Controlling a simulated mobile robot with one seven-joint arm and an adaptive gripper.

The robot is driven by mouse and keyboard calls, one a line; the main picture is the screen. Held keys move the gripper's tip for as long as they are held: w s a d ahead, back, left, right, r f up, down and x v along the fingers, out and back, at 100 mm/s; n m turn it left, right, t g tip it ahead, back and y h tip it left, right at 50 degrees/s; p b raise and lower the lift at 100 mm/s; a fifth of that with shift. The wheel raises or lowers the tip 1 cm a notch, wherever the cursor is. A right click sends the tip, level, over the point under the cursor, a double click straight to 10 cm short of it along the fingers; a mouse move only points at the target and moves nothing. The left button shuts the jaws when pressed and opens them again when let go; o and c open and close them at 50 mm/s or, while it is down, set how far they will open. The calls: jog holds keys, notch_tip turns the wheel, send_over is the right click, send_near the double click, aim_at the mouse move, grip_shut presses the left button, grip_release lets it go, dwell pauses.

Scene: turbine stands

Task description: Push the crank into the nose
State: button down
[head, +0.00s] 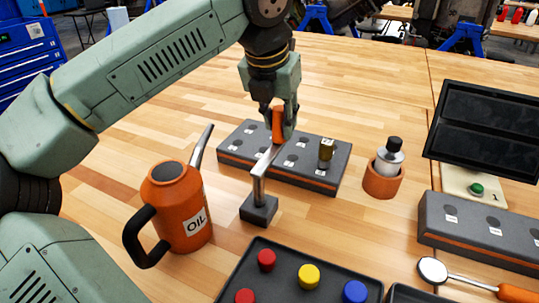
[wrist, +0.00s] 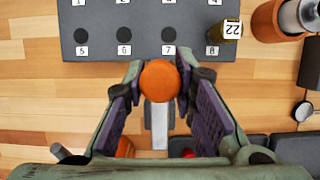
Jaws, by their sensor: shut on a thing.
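The crank has an orange handle, which my gripper (head: 278,122) grips from above. Its metal arm (head: 266,162) runs from the handle toward the front, then a shaft drops to a small dark square block (head: 259,209) on the table. The shaft seems to stand in the block; the depth cannot be told. In the wrist view the round orange handle end (wrist: 160,80) sits between the fingers of my gripper (wrist: 163,92), with the grey arm (wrist: 160,125) below it. I cannot identify the nose in either view.
A grey numbered rack (head: 236,143) lies behind the crank, holding a brass piece (head: 326,153). An orange oil can (head: 178,205) stands left. A silver bottle (head: 388,158) in an orange cup stands right. A tray (head: 240,280) with coloured caps is in front.

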jog(key=shift+r, duration=0.2)
jog(key=shift+r+p, duration=0.3)
jog(key=shift+r, duration=0.25)
dwell(0.3)
